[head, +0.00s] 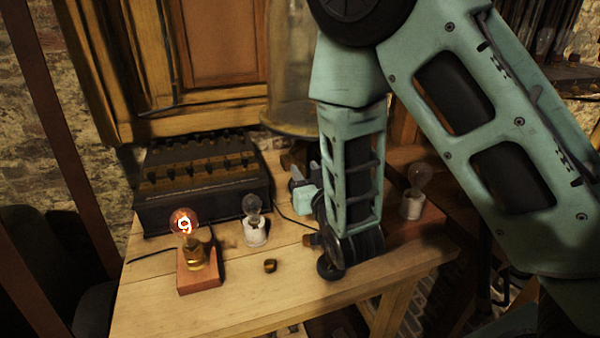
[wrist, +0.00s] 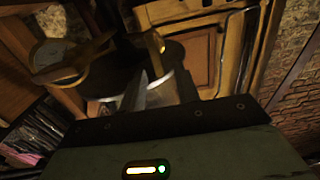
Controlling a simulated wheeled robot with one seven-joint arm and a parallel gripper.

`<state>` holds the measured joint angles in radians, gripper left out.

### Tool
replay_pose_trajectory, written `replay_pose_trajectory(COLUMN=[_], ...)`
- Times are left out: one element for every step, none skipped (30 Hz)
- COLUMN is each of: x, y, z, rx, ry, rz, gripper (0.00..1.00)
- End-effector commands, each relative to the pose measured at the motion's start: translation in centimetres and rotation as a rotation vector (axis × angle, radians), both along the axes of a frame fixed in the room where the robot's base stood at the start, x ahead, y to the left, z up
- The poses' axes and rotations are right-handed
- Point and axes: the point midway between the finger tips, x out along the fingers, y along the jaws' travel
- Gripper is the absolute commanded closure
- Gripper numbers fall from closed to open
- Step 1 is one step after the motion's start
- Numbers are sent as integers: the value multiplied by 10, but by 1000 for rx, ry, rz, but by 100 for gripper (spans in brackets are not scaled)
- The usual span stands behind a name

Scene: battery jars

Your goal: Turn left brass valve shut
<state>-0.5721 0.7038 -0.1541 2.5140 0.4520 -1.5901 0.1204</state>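My gripper (wrist: 160,82) shows in the wrist view as two pale fingers, apart at their tips. A narrow yellow, brass-coloured piece (wrist: 156,44) stands just beyond the tips, between their lines; I cannot tell whether it is the left valve's handle or whether it touches a finger. In the head view my gripper (head: 298,182) is low over the bench at the foot of a large glass jar (head: 291,70). My arm covers that area, and no brass valve shows clearly there.
On the wooden bench (head: 330,300) are a black terminal box (head: 205,190), a glowing bulb on a red base (head: 198,275), a clear bulb on a white holder (head: 254,225) and a small brass cup (head: 270,266). Another bulb (head: 415,195) is right of my arm. The front bench is mostly clear.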

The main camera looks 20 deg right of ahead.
Motion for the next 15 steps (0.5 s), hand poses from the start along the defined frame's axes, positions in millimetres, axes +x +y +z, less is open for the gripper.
replay_pose_trajectory(x=[11,16,22,26,30,34,37,39,42,43,44,45,46,46,46], y=[-1,-1,-1,-1,-1,0,0,0,0,0,0,0,0,0,0], z=[5,5,5,5,5,4,4,4,3,3,3,3,3,3,2], rx=[-1,-1,-1,-1,-1,-1,-1,-1,-1,-1,-1,-1,-1,-1,-1], ry=[-2,-2,-1,-2,-2,-1,0,0,-1,-1,0,0,0,0,0], rz=[-2,-1,-2,-2,-2,-1,-1,0,0,0,0,0,0,0,0], gripper=[68,68,68,68,68,68,68,68,68,68,68,68,68,68,68])
